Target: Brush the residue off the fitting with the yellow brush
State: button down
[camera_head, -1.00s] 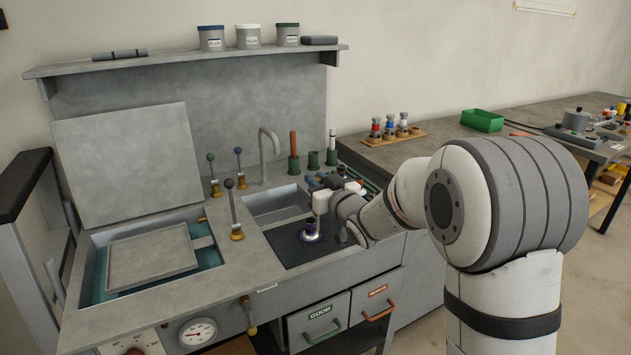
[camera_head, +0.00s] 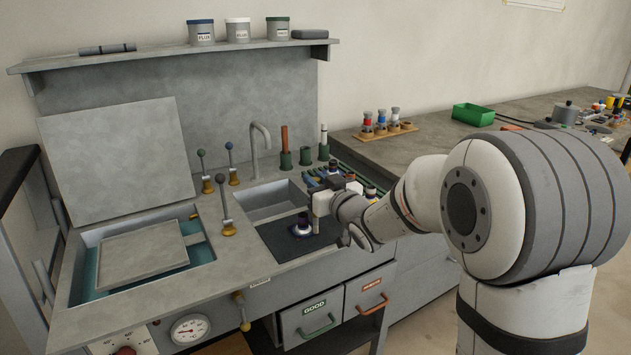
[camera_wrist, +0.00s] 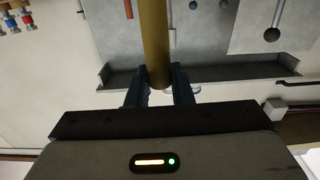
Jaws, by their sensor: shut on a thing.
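The fitting (camera_head: 302,226), dark with a purple ring and a pale top, stands upright on the dark mat (camera_head: 282,246) in front of the sink basin. My gripper (camera_head: 325,182) is above and to the right of it, over the bench. In the wrist view my gripper (camera_wrist: 159,84) is shut on a yellow-brown round handle (camera_wrist: 155,38), which looks like the yellow brush. The bristles do not show in the wrist view, and the brush is hard to make out in the head view. Residue on the fitting is too small to tell.
Green holders (camera_head: 305,156) stand behind the basin; one has an orange-brown handle, one a white-topped tool, and the middle one looks empty. A tap (camera_head: 261,138) and several levers (camera_head: 227,213) rise from the bench. An open tank (camera_head: 86,277) lies at left.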

jog(key=x, duration=0.5)
dwell(0.7)
jog(key=shift+d, duration=0.15)
jog(key=shift+b+v, duration=0.85)
jog(key=shift+v, duration=1.65)
jog(key=shift+r, duration=0.1)
jog(key=shift+r+p, duration=2.3)
jog(key=shift+r, duration=1.15)
jog(key=shift+s+f, duration=0.1)
jog(key=shift+f, duration=0.05)
